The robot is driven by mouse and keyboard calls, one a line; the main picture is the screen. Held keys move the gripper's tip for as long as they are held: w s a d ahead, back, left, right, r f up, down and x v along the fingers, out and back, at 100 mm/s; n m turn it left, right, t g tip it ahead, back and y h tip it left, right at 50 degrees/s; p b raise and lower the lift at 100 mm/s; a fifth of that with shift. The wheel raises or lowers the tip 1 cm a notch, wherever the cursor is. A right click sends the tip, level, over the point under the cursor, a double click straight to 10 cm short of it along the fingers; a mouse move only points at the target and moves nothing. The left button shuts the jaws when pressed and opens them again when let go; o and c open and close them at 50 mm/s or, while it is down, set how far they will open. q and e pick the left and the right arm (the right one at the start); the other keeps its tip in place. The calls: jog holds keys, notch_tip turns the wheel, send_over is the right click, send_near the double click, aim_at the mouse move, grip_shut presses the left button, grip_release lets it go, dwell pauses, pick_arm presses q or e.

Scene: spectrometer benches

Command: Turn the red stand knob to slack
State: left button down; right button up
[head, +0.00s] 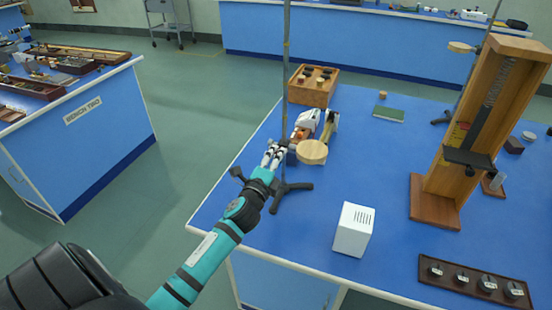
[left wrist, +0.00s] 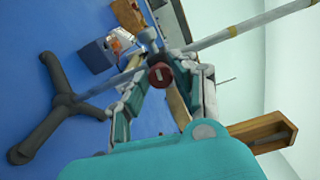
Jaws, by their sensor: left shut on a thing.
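The stand has a thin upright rod (head: 286,70) and a dark tripod base (head: 290,196) on the blue bench. The round red knob (left wrist: 161,75) is on the stand's clamp in the left wrist view, between my fingertips. My left gripper (head: 274,155) reaches the rod from the left at clamp height and is shut on the knob; it also shows in the left wrist view (left wrist: 163,80). In the head view I cannot make out the knob behind my fingers. A round wooden disc (head: 312,152) sits just right of the clamp. My right gripper is not in view.
A white box (head: 353,230) stands right of the tripod. A tall wooden frame (head: 484,125) stands further right, with a dark tray (head: 472,281) in front. A wooden box (head: 313,86) and a green book (head: 389,115) lie behind. The bench middle is mostly clear.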

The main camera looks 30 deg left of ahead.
pick_arm(q)
jog(key=shift+f+n+p, duration=0.15)
jog(key=shift+n+p, duration=0.3)
jog(key=shift+n, duration=3.35)
jog(key=c, duration=1.1)
grip_release()
jog(key=shift+o, duration=0.2)
jog(key=v, duration=1.2)
